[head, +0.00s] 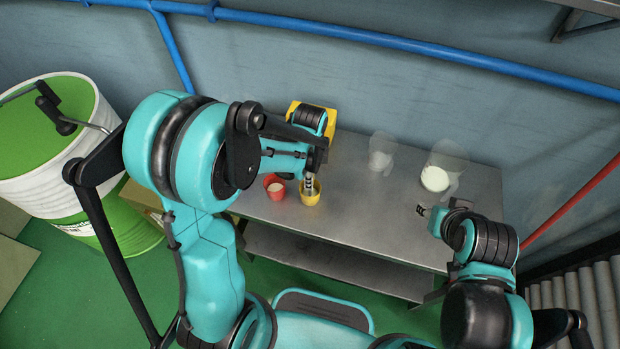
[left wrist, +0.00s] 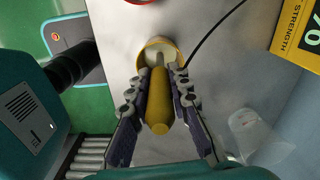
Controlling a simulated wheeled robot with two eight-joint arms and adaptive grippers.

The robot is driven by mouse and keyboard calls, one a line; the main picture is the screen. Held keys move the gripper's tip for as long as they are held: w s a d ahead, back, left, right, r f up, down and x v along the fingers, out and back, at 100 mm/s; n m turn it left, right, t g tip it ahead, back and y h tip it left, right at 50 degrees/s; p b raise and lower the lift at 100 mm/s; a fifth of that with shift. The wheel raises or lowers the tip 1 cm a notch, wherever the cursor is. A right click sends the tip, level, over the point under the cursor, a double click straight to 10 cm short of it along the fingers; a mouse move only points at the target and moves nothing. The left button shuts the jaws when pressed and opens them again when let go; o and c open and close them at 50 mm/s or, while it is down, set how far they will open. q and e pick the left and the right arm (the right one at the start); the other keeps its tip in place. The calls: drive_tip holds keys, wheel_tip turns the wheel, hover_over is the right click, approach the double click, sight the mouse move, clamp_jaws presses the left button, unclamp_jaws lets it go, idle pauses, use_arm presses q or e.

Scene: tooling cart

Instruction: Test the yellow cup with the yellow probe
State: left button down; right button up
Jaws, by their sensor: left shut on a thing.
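The yellow cup (head: 310,192) stands on the metal table, with pale contents inside. In the left wrist view, the yellow cup (left wrist: 160,50) lies just beyond my fingertips. My left gripper (left wrist: 160,95) is shut on the yellow probe (left wrist: 158,112). The probe's thin tip points into the cup's opening; I cannot tell how deep it reaches or whether it touches the contents. In the head view my left gripper (head: 310,182) is right over the cup and hides most of the probe. My right gripper (head: 424,210) is at the table's right front, seen small, its jaw state unclear.
A red cup (head: 274,186) stands just left of the yellow cup. A yellow box (head: 328,126) is behind my left arm. A black cable (left wrist: 215,32) runs near the cup. The table's middle is clear.

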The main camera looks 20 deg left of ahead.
use_arm(q)
drive_tip(key=shift+r, duration=0.1)
drive_tip(key=shift+r+p, duration=3.8)
drive_tip(key=shift+r, duration=1.3)
drive_tip(key=shift+r+p, duration=1.45)
drive_tip(key=shift+r, duration=0.6)
drive_tip(key=shift+f, duration=0.1)
drive_tip(key=shift+a, duration=0.1)
